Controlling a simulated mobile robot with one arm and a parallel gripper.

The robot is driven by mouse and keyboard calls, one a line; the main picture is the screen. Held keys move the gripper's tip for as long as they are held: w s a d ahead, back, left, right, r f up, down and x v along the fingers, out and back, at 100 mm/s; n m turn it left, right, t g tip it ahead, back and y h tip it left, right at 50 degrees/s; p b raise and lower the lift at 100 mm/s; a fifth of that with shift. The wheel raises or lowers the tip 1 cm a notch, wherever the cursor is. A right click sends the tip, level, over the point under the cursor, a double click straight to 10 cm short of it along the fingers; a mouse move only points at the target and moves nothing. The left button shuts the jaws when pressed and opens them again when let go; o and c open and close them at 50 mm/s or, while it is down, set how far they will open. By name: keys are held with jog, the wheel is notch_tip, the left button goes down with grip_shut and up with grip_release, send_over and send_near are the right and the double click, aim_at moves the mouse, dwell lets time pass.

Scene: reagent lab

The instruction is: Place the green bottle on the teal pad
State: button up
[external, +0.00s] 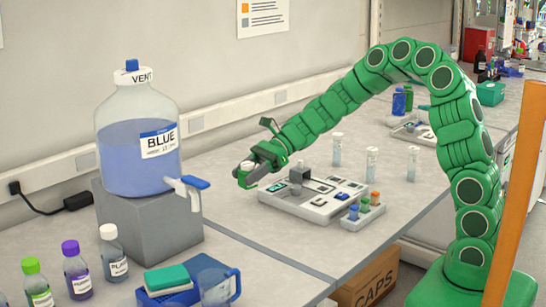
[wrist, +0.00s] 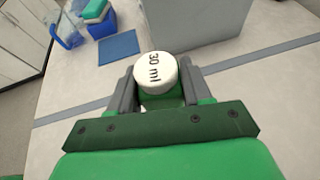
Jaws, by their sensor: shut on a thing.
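My gripper (wrist: 158,92) is shut on a small bottle with a white cap (wrist: 157,70) marked "30 ml". A little green shows below the cap; the rest of the bottle is hidden. In the external view my gripper (external: 250,174) is over the bench, between the grey block and the white instrument tray. A flat blue square pad (wrist: 118,46) lies on the bench in the wrist view, apart from my gripper. A teal block (external: 166,277) rests on a blue container (external: 168,295) at the front; both also show in the wrist view.
A large jug labelled BLUE (external: 135,140) stands on a grey block (external: 148,222), its tap facing right. A clear pitcher (external: 215,289) stands at the front. Several capped bottles (external: 78,270) line the front left. The white instrument tray (external: 315,208) and small vials are to the right.

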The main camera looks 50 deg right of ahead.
jog(key=s+a+g, duration=0.1)
jog(key=s+a, duration=0.6)
jog(key=a, duration=0.4)
jog(key=n+g, duration=0.1)
jog(key=n, duration=0.1)
send_near(175, 279)
jog(key=a, duration=0.9)
jog(key=shift+a+r, duration=0.15)
jog(key=shift+r, duration=0.2)
jog(key=shift+w+f, duration=0.1)
jog(key=shift+f, duration=0.2)
jog(key=shift+f, duration=0.15)
jog(key=o, duration=1)
jog(key=shift+o, duration=0.2)
